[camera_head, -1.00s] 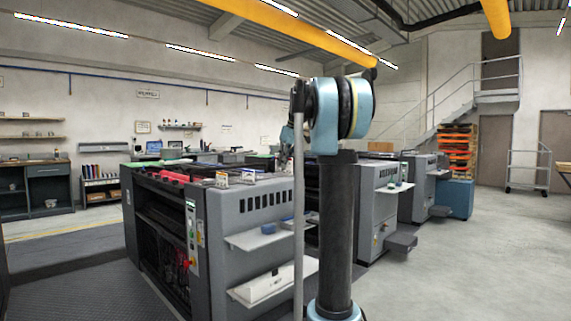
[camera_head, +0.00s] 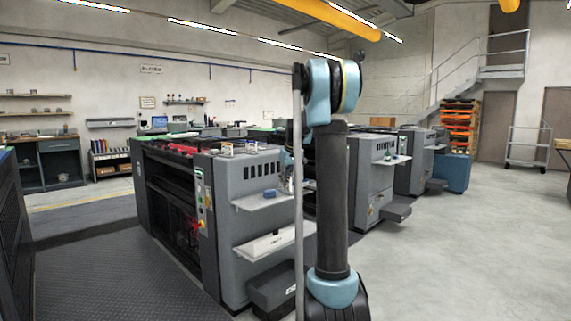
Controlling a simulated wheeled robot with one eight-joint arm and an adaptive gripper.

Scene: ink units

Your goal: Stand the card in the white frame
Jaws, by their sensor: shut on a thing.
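I cannot make out the card or the white frame in the head view. My arm stands right of centre, with a dark upright link and light-blue joints. A blue part of it shows behind the thin grey pole, at the edge of the nearest machine. My gripper is not visible; the arm hides what lies behind it. Small objects (camera_head: 227,149) stand on top of the nearest grey printing machine (camera_head: 262,178), too small to identify.
The nearest machine has side shelves, one with a small blue item (camera_head: 269,193) and a lower one with a white box (camera_head: 268,244). More machines (camera_head: 374,178) stand behind my arm. Grey floor (camera_head: 450,260) is open at right.

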